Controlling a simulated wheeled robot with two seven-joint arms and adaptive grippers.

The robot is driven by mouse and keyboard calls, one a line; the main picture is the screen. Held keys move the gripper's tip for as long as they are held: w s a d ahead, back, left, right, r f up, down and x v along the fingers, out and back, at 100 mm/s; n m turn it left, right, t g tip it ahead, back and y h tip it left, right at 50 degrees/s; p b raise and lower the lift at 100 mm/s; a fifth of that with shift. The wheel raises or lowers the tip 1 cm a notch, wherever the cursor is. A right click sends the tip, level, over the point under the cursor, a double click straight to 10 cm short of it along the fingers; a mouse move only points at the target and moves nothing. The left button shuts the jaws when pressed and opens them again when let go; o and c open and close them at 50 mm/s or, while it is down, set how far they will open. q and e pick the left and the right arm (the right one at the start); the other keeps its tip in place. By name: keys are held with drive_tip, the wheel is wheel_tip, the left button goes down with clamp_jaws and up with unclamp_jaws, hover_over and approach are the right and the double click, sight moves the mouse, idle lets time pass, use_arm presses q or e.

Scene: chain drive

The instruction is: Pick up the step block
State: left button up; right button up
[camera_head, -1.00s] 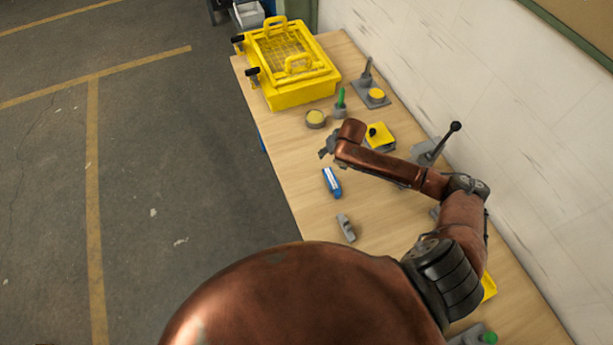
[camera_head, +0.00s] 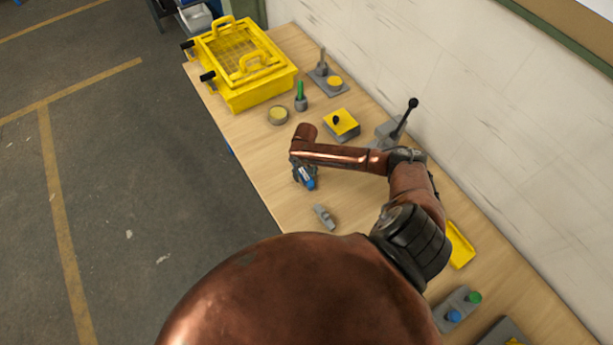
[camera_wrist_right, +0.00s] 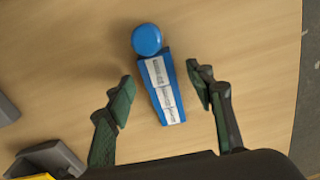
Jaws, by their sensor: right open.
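A small grey block with a stepped shape (camera_head: 324,217) lies on the wooden table, in front of my right arm in the head view. It looks like the step block. A blue piece with a white label (camera_head: 308,181) lies a little farther back, partly hidden by my right gripper (camera_head: 297,170). In the right wrist view, the blue piece (camera_wrist_right: 163,93) with its round blue end lies between the spread fingers of the right gripper (camera_wrist_right: 162,93). The fingers are open, with gaps on both sides. My left gripper is not in view.
A yellow basket-like case (camera_head: 262,88) stands at the table's far end. A wall runs along the right.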

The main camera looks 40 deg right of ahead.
drive_tip(key=shift+c, duration=0.3)
clamp_jaws()
idle(0.4)
